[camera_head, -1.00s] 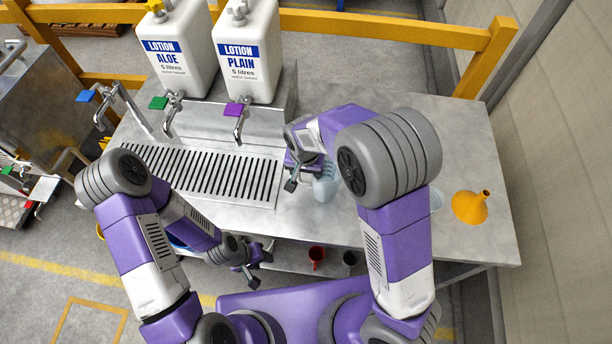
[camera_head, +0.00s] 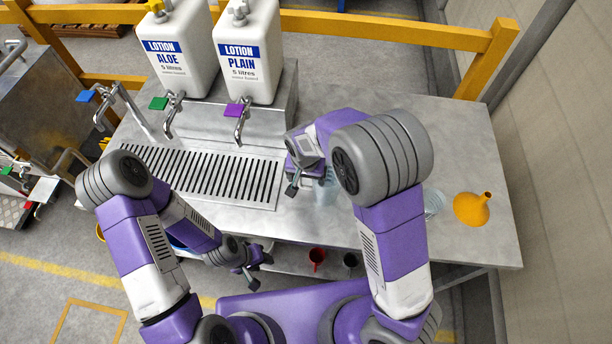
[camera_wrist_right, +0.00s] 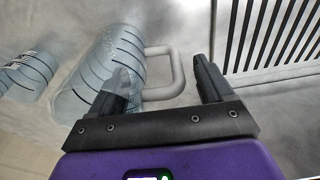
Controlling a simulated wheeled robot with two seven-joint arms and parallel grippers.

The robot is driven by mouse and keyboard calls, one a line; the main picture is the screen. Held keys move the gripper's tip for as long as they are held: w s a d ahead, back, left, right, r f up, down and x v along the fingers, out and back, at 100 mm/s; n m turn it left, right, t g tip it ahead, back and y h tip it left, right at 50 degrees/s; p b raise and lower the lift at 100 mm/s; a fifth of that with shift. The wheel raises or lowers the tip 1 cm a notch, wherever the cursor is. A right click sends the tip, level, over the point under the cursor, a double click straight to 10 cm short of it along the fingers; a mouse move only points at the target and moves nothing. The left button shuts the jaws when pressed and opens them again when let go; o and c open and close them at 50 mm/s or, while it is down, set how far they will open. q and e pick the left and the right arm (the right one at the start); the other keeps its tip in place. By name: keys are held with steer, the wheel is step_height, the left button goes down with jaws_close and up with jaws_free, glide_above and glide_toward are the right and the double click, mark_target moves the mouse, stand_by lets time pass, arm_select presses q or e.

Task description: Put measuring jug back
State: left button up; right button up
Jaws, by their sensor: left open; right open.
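A clear, pale blue measuring jug (camera_head: 325,193) stands on the steel bench, partly hidden by my right arm. In the right wrist view the jug (camera_wrist_right: 95,72) shows dark graduation lines, and its grey handle (camera_wrist_right: 180,70) lies between the open fingers. My right gripper (camera_head: 308,184) is open at the jug's left side; it also shows in the right wrist view (camera_wrist_right: 160,72). One finger overlaps the jug's body in that view; I cannot tell whether it touches. My left gripper (camera_head: 252,270) is open and empty in front of the bench.
A second clear vessel (camera_head: 433,204) and an orange funnel (camera_head: 472,208) stand on the bench at right. A slotted drain grate (camera_head: 205,175) lies left, below the taps. The bench's back right is clear.

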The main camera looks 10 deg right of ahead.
step_height(320, 180, up, 12)
steer(key=s+p, duration=0.1)
steer(key=p, duration=0.1)
steer(key=shift+s+a+p, duration=0.2)
steer(key=shift+s+p, duration=0.05)
steer(key=shift+p, duration=0.05)
steer(key=shift+s, duration=0.1)
